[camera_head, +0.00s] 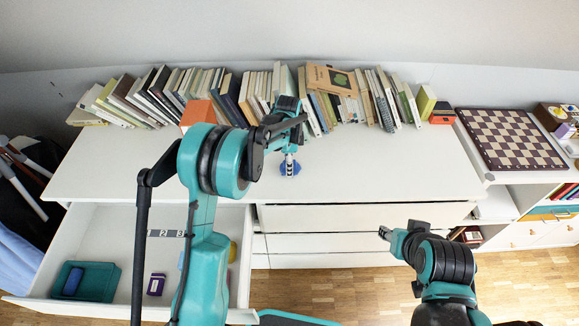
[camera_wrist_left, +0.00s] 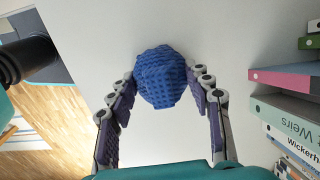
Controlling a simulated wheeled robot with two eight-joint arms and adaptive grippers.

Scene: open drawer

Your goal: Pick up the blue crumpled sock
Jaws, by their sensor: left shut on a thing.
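The blue crumpled sock (camera_head: 290,168) is a small textured blue lump over the white cabinet top. In the left wrist view it shows large as a rounded blue bundle (camera_wrist_left: 161,78) between the two fingertips. My left gripper (camera_head: 290,155) points down at it and is shut on it, with a finger against each side. I cannot tell whether the sock touches the cabinet top. My right gripper (camera_head: 385,234) is in front of the closed drawers, away from the sock, and its fingers are too small to read.
A row of books (camera_head: 255,95) stands along the back of the white cabinet top (camera_head: 390,175). A chessboard (camera_head: 510,138) lies at the right. The open drawer (camera_head: 115,222) at left holds a teal tray (camera_head: 98,282) and a purple box (camera_head: 156,284). The cabinet top's middle is clear.

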